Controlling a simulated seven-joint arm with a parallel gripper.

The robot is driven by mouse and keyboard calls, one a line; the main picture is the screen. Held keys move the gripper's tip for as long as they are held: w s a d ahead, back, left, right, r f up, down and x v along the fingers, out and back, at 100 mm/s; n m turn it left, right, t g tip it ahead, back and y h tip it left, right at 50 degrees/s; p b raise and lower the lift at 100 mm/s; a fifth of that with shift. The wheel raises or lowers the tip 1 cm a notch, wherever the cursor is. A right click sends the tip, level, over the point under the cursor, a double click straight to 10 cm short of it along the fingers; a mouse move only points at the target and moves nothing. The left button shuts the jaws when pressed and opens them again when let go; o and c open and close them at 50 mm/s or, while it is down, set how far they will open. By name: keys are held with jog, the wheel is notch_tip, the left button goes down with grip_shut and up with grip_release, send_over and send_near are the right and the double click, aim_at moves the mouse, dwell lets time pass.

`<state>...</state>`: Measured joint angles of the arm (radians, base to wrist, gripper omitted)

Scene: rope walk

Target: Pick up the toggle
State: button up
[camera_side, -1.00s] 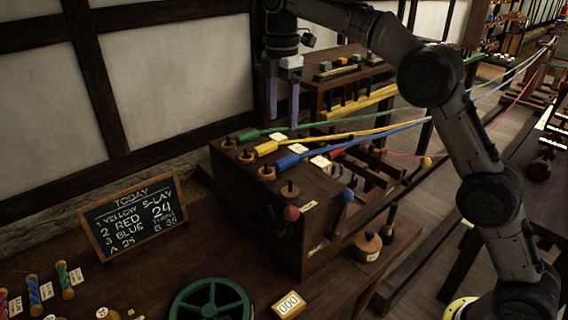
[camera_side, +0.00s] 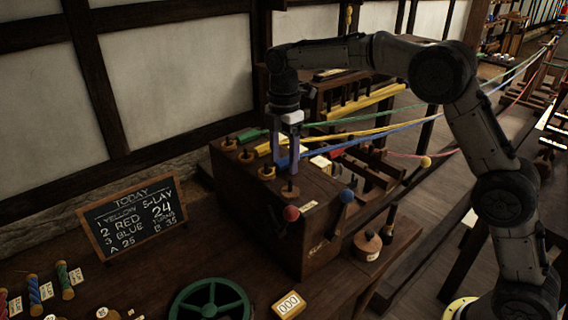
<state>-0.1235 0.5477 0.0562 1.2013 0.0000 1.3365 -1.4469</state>
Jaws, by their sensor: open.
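No single piece is clearly marked as the toggle. Coloured grips end the strands on the dark wooden box (camera_side: 305,232): green (camera_side: 247,136), yellow (camera_side: 264,149), blue (camera_side: 283,161), and a red one (camera_side: 334,153) farther right. Knobbed wooden pegs stand along the box's top; the front peg (camera_side: 290,191) carries no strand. My gripper (camera_side: 285,168) points down with its fingers apart, low over the box top at the blue grip. The fingers partly hide the blue grip, and I cannot tell whether they touch it.
Taut strands run to the upper right. A chalkboard (camera_side: 133,216), a green wheel (camera_side: 211,302) and a number block (camera_side: 288,305) are on the bench. A rack (camera_side: 352,100) stands behind.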

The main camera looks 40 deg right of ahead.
grip_shut()
dwell(0.3)
jog(key=shift+r, duration=0.1)
jog(key=shift+r, duration=0.55)
jog(key=s+d+r, duration=0.1)
jog(key=s+r, duration=1)
jog(key=s, duration=0.3)
jog(key=shift+d+r, duration=0.35)
